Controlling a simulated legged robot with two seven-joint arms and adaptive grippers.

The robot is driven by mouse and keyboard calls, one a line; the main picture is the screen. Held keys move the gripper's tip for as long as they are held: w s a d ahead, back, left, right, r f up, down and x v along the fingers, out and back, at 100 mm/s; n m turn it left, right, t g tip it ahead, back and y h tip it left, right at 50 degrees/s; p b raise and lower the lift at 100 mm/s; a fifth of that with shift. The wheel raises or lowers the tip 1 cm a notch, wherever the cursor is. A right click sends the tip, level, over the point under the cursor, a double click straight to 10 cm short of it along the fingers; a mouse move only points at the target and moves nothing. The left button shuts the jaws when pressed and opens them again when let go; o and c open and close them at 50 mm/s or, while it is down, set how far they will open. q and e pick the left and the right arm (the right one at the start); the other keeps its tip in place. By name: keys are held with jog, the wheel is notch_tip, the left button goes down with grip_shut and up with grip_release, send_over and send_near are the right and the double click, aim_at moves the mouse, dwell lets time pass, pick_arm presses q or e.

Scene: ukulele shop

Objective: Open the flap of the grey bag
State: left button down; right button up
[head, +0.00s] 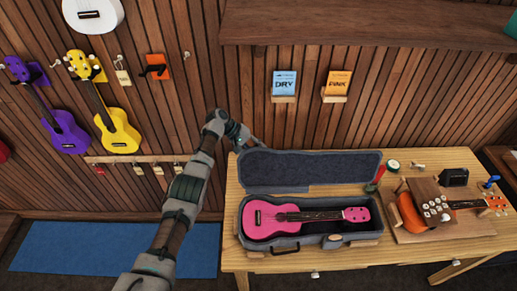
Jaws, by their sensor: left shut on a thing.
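The grey bag (286,242) lies on the wooden table with a pink ukulele (285,217) inside. Its flap (310,168) is raised and folded back behind the bag, with the dark lining showing. My left arm reaches up from the bottom, and my left gripper (257,144) is at the flap's far left corner. It is shut on the flap's edge; the fingertips are small and partly hidden. My right gripper is not in view.
On the table (460,162), an orange ukulele (412,213) lies on a board at the right, with a brown block over it. A green-and-red bottle-like item (375,180) and a green roll (393,166) stand beside the flap. Ukuleles hang on the slatted wall at left.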

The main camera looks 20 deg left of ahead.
pick_arm(q)
jog(key=c, duration=0.9)
grip_release()
jog(key=shift+a+r, duration=0.1)
jog(key=shift+o, duration=0.2)
jog(key=v, duration=1.2)
jog(key=shift+w+a, duration=0.1)
jog(key=shift+w, duration=0.05)
